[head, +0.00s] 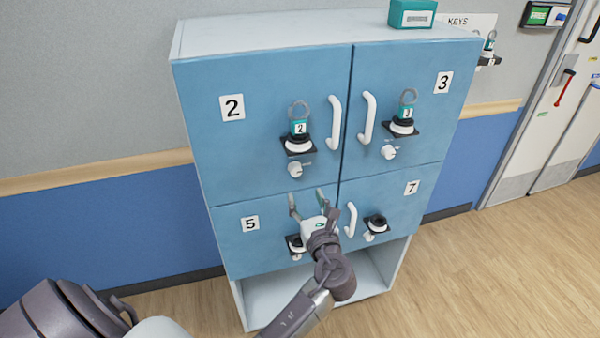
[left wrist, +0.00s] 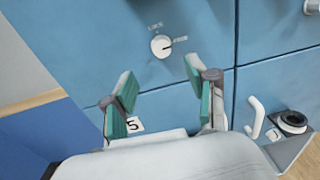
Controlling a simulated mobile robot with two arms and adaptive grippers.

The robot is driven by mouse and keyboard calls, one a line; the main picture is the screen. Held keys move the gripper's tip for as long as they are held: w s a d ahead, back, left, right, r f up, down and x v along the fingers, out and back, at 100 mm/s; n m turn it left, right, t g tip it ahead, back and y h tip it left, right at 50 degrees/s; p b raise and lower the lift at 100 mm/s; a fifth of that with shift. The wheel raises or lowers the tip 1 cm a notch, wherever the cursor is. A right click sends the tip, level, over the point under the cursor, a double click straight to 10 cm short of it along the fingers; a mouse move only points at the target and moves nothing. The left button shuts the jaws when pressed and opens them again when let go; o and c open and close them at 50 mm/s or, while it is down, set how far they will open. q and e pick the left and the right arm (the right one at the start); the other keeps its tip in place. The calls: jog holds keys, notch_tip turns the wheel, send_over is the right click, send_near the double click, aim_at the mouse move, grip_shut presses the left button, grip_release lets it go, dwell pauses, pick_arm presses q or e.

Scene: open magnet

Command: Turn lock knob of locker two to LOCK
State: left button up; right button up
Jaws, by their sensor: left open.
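Locker two (head: 255,120) is the upper left blue door, labelled 2. Its white lock knob (head: 295,169) sits below a black holder (head: 298,146) with a teal-tagged key (head: 299,127). In the left wrist view the knob (left wrist: 161,46) is a round white dial with a dark pointer line toward the right, and small lettering above it that I cannot read fully. My left gripper (head: 307,198) is open and empty, below the knob and apart from it, in front of locker 5. Its two teal-padded fingers (left wrist: 160,95) stand wide apart. My right gripper is not in view.
Locker two's white handle (head: 334,123) stands right of the knob. Locker 3 (head: 415,110), locker 5 (head: 262,237) and locker 7 (head: 405,200) adjoin. A teal box (head: 412,14) stands on top of the cabinet. The floor (head: 490,255) at the right is clear.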

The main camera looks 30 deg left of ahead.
aim_at(297, 173)
pick_arm(q)
jog(key=p+x, duration=0.1)
jog(key=x, duration=0.7)
jog(key=shift+w+p, duration=0.15)
jog(key=shift+p, duration=0.15)
jog(key=shift+w+a+f, duration=0.1)
jog(key=shift+w+a, duration=0.4)
grip_shut()
